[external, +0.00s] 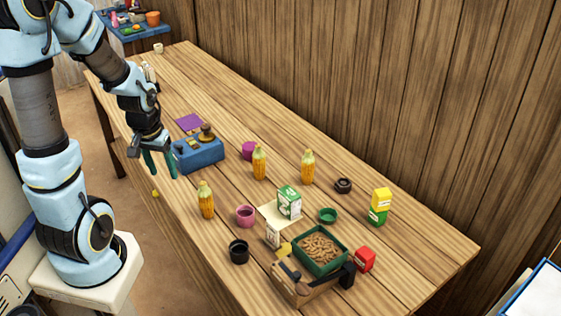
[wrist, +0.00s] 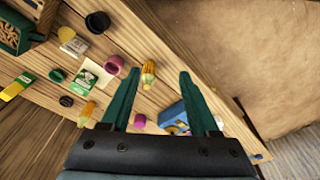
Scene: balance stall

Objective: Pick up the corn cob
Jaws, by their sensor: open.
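Three yellow corn cobs stand upright on the wooden table in the external view: a near-left one (external: 206,200), a middle one (external: 259,162) and a right one (external: 307,167). My gripper (external: 159,173) is open and empty, with teal fingers pointing down, left of the blue box and apart from every cob. In the wrist view my gripper (wrist: 158,74) shows one cob (wrist: 148,74) between its fingers in the picture, but farther below. The third cob is not clearly visible there.
A blue box (external: 199,155) with items on top stands near my gripper. A magenta cup (external: 249,150), pink cup (external: 246,215), black cup (external: 239,251) and green-and-white carton (external: 289,203) stand around the cobs. A green crate (external: 344,252) is at the front.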

